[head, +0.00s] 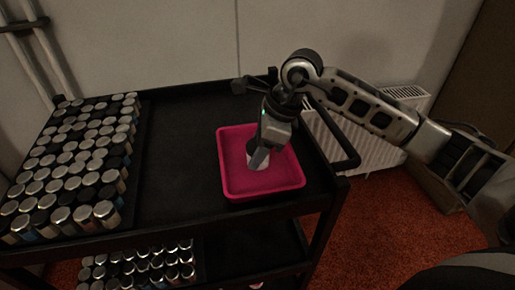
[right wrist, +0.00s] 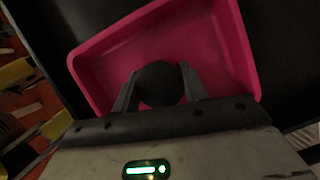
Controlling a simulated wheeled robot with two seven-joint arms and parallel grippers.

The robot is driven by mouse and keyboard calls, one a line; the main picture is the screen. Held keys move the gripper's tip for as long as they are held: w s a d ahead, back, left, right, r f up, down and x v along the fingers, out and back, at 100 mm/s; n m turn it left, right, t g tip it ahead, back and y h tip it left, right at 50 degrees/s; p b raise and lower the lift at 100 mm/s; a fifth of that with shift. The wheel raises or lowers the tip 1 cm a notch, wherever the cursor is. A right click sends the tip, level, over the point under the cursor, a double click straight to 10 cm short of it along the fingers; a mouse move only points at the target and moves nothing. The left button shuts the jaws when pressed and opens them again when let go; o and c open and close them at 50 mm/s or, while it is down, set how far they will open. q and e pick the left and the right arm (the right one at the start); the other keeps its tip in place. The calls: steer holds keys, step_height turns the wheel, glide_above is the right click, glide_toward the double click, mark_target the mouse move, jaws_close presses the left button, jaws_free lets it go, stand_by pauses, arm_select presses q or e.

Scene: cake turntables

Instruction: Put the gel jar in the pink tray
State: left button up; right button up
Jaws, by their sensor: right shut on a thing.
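The pink tray (head: 235,188) stands on the top shelf of the black cart, toward its right side, and fills much of the right wrist view (right wrist: 98,60). My right gripper (head: 262,152) reaches down over the tray and is shut on the gel jar (head: 252,147). In the right wrist view the jar shows a dark round lid (right wrist: 158,84) between the two fingers (right wrist: 158,90). The jar is within the tray's outline; I cannot tell whether its base touches the tray floor. The fingers hide part of the jar. My left gripper is not in view.
The black cart's top shelf (head: 180,150) is bare between the tray and a dense block of jars (head: 75,160) with silver and black lids at the left. More jars (head: 140,265) stand on the lower shelf. A handle rail (head: 345,163) edges the cart's right side.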

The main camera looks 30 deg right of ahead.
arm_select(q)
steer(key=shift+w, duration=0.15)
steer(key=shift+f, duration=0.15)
arm_select(e)
steer(key=shift+f, duration=0.1)
steer(key=o, duration=1)
steer(key=shift+r, duration=0.25)
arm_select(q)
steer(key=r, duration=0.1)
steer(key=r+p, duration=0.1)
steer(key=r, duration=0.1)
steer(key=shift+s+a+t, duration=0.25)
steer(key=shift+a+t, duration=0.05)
arm_select(e)
steer(key=v, duration=1.1)
steer(key=shift+d+r, duration=0.2)
steer(key=shift+r, duration=0.1)
arm_select(q)
steer(key=shift+p, duration=0.3)
